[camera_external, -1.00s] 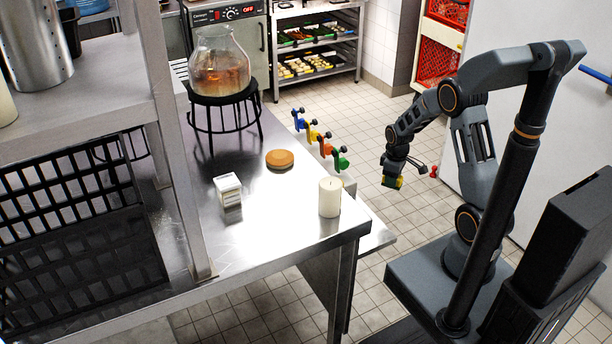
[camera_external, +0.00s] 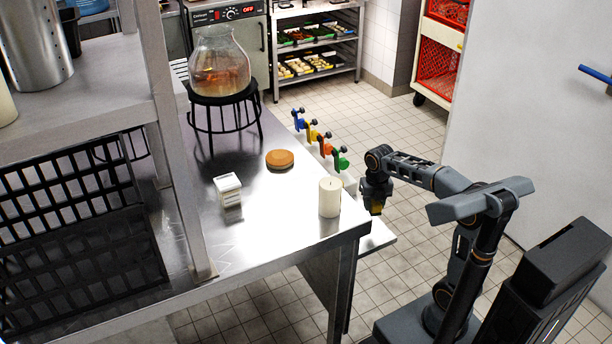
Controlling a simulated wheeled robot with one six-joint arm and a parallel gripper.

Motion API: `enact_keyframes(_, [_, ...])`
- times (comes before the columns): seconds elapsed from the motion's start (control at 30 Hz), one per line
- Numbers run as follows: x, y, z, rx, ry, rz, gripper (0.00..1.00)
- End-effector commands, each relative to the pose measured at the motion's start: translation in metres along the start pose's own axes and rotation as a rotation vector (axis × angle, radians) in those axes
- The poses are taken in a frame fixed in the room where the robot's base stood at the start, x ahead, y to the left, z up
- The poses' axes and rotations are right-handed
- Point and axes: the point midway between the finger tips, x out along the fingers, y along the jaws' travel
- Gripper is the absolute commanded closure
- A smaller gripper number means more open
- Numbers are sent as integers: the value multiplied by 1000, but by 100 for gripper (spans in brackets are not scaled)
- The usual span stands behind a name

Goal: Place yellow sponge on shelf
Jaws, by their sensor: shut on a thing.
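My gripper (camera_external: 376,203) hangs pointing down just off the right edge of the steel table, to the right of the white candle. It is shut on the yellow sponge (camera_external: 377,208), of which only a small, dark yellow part shows below the fingers. A steel shelf (camera_external: 95,85) stands above the table at the left. A low, pale ledge (camera_external: 378,238) lies beside the table's right edge, below my gripper. I cannot tell which of these surfaces the task calls the shelf.
On the table (camera_external: 260,235) stand a white candle (camera_external: 330,197), a small white box (camera_external: 228,190), a round brown item (camera_external: 280,159) and a glass jar (camera_external: 220,62) on a black stand. Coloured clamps (camera_external: 325,146) line the table's right edge. A black crate (camera_external: 75,225) is at left.

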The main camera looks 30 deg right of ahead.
Motion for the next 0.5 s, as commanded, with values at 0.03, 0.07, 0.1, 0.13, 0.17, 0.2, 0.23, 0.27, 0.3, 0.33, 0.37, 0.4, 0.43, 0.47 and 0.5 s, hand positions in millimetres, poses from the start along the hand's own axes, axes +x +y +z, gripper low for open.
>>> enact_keyframes(0.03, [8, 1, -4, -56, -3, 1, 87])
enact_keyframes(0.07, [8, 2, -6, -88, -3, 1, 87])
enact_keyframes(0.1, [8, 2, -9, -126, -2, 1, 87])
enact_keyframes(0.13, [8, 2, -11, -151, -1, 1, 87])
enact_keyframes(0.17, [7, 2, -12, -172, -1, 0, 87])
enact_keyframes(0.2, [7, 3, -14, -196, -1, 1, 87])
enact_keyframes(0.23, [8, 3, -15, -211, -1, 1, 87])
enact_keyframes(0.27, [9, 3, -16, -223, -1, 0, 87])
enact_keyframes(0.3, [12, 3, -16, -235, 0, 0, 87])
enact_keyframes(0.33, [14, 3, -17, -243, 1, 0, 87])
enact_keyframes(0.37, [17, 3, -17, -248, 1, 0, 87])
enact_keyframes(0.4, [22, 3, -18, -253, 1, 0, 87])
enact_keyframes(0.43, [26, 3, -18, -254, 2, -1, 87])
enact_keyframes(0.47, [29, 3, -18, -255, 2, -1, 87])
enact_keyframes(0.5, [32, 3, -18, -255, 2, -1, 87])
